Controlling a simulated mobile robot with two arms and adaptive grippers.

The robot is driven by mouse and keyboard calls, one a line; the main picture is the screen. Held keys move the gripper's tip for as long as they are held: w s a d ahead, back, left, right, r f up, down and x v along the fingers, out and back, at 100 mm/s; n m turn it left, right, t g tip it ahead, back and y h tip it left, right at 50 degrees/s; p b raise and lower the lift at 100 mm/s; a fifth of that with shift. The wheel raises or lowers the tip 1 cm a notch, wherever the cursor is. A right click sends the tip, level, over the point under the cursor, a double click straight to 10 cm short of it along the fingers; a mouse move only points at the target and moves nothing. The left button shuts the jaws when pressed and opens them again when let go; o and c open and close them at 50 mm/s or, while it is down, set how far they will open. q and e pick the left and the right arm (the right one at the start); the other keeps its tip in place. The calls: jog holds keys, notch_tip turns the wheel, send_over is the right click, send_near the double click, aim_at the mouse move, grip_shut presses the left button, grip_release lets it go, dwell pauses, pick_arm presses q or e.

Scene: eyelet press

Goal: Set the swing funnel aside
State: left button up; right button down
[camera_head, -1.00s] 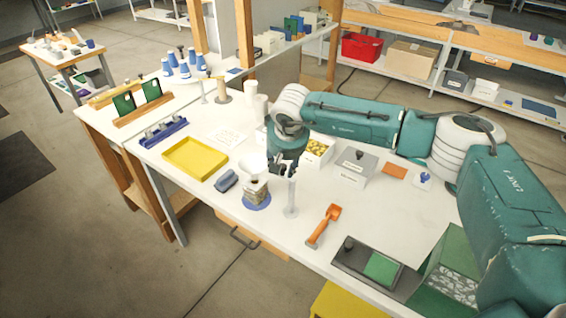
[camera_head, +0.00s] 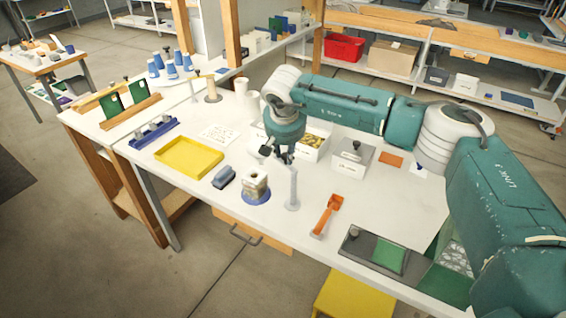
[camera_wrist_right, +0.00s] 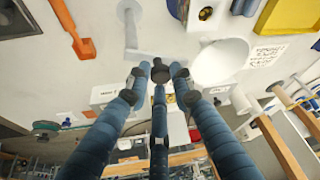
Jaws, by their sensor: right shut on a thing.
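The swing funnel (camera_wrist_right: 222,64) is a white bowl beside my right gripper in the right wrist view. A pale arm runs from a slim upright post (camera_wrist_right: 131,28) toward a dark knob (camera_wrist_right: 160,71) between my fingers. My right gripper (camera_wrist_right: 161,68) is shut on this knob. In the head view, my right gripper (camera_head: 280,154) is behind the post (camera_head: 292,188) and the squat metallic press part (camera_head: 256,184) on a blue base. The top of that part is uncovered. The funnel is mostly hidden by my gripper there. My left gripper is not in view.
A yellow tray (camera_head: 188,157) and a blue-grey block (camera_head: 223,177) lie left of the press part. An orange-handled tool (camera_head: 327,215) lies to the right.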

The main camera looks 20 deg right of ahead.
jog(key=shift+w+a+m+b, duration=0.15)
jog(key=shift+w+m+b, duration=0.15)
jog(key=shift+m, duration=0.2)
jog(key=shift+r+m+b, duration=0.1)
jog(key=shift+m+b, duration=0.2)
jog(key=shift+m, duration=0.1)
jog(key=shift+d+m+h, duration=0.3)
jog(key=shift+m+h, duration=0.1)
jog(key=shift+m, duration=0.1)
jog(key=m, duration=0.1)
jog(key=m+g+b, duration=0.1)
jog(key=shift+w+d+r+m+h, duration=0.15)
jog(key=shift+d+m+h, duration=0.25)
jog(key=shift+d+m, duration=0.1)
jog(key=shift+m, duration=0.3)
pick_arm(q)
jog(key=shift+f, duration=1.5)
pick_arm(e)
jog(key=shift+d+r+m+g+h, duration=0.1)
jog(key=shift+d+m+g+h, duration=0.25)
jog(key=shift+m, duration=0.9)
jog(key=shift+d+m+g+h, duration=0.15)
jog(key=shift+d+m+g, duration=0.4)
jog(key=shift+m, duration=0.7)
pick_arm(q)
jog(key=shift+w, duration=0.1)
pick_arm(e)
jog(key=shift+a, duration=0.1)
